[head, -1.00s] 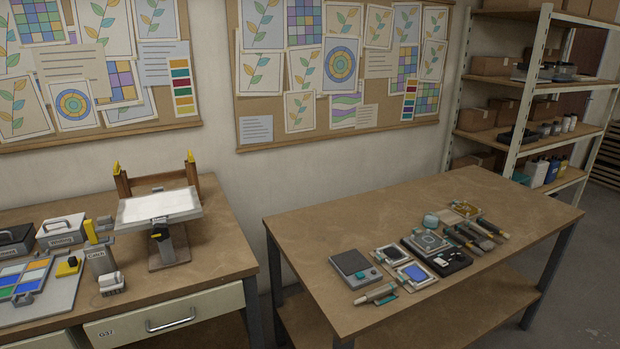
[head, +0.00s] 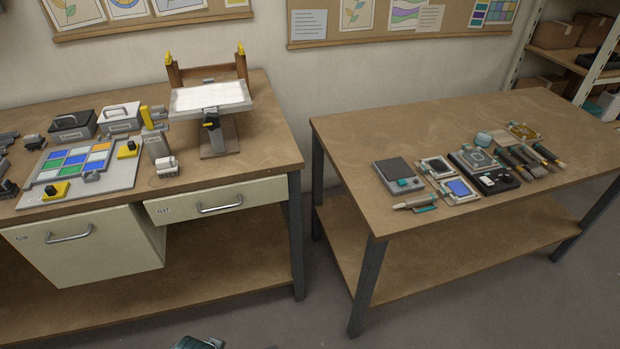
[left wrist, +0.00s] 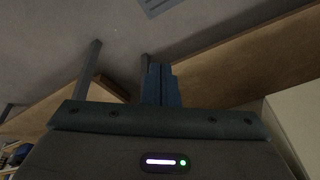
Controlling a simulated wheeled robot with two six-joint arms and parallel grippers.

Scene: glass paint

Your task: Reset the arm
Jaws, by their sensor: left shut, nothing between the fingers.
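My left gripper (left wrist: 161,84) shows in the left wrist view. Its two dark fingers are together and hold nothing. It is over open floor, with table legs and shelf undersides around it and touching none of them. A small dark teal part (head: 198,343) shows at the bottom edge of the head view; I cannot tell which part of me it is. My right gripper is in neither current view.
The left workbench (head: 225,280) bears a tilted white panel (head: 210,96), boxes and a colour tray; its lower left drawer (head: 85,245) is open. The right table (head: 370,130) bears several small tools. Bare floor (head: 320,320) lies between them.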

